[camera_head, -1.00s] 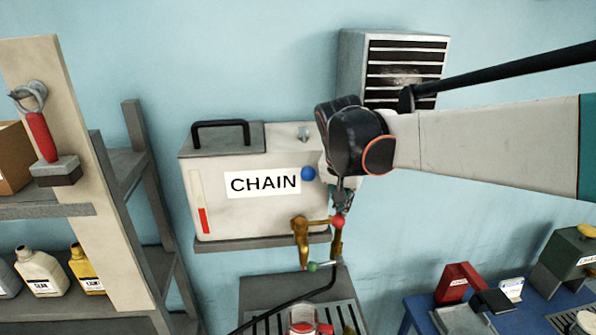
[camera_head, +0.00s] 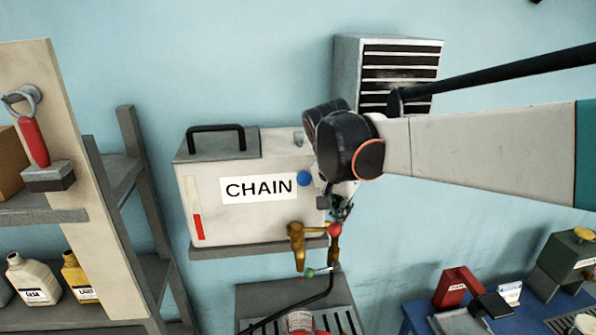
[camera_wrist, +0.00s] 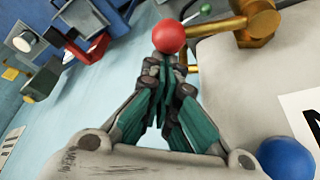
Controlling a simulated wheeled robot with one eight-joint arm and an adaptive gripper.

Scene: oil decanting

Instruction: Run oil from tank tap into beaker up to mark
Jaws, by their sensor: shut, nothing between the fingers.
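A light grey tank labelled CHAIN (camera_head: 230,222) stands on a wall shelf, with a red level strip at its left side. A brass tap (camera_head: 297,236) comes out of its lower right front, with a red ball knob (camera_head: 334,230) on its lever. My gripper (camera_head: 341,210) is shut and empty, its tips at the red knob. In the wrist view the shut fingertips (camera_wrist: 164,62) are just below the red knob (camera_wrist: 168,36), seemingly touching it. A clear beaker with red (camera_head: 300,322) is partly visible at the bottom edge, below the tap; its oil level cannot be seen.
A blue table (camera_head: 412,312) with red and green items is at right. Shelves with bottles (camera_head: 32,280) stand at left. A vent box (camera_head: 350,60) hangs behind my arm.

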